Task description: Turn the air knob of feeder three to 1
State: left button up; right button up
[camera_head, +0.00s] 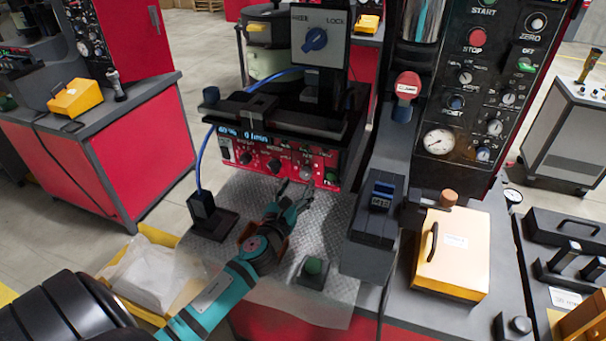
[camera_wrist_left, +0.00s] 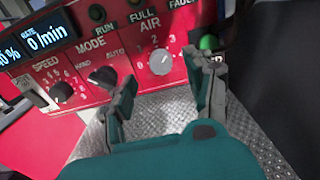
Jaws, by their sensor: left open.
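The air knob (camera_wrist_left: 161,62) is a light grey round knob under the word AIR on the red control panel (camera_wrist_left: 110,88). Its exact pointer setting is too small to read surely. In the head view the knob (camera_head: 306,173) sits at the right part of the panel. My left gripper (camera_head: 292,193) is open and empty just in front of and below it. In the wrist view the two fingers of my left gripper (camera_wrist_left: 164,92) stand apart, on either side below the knob, and do not visibly touch it. My right gripper is not in view.
The black mode knob (camera_wrist_left: 102,78) and speed knob (camera_wrist_left: 61,92) are left of the air knob; a green button (camera_wrist_left: 209,43) is close to the right finger. A dark rail (camera_head: 375,215) stands right of the metal plate (camera_head: 240,200).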

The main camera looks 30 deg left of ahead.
aim_at(304, 175)
pick_arm(q)
jog(key=shift+x, duration=2.35)
grip_shut()
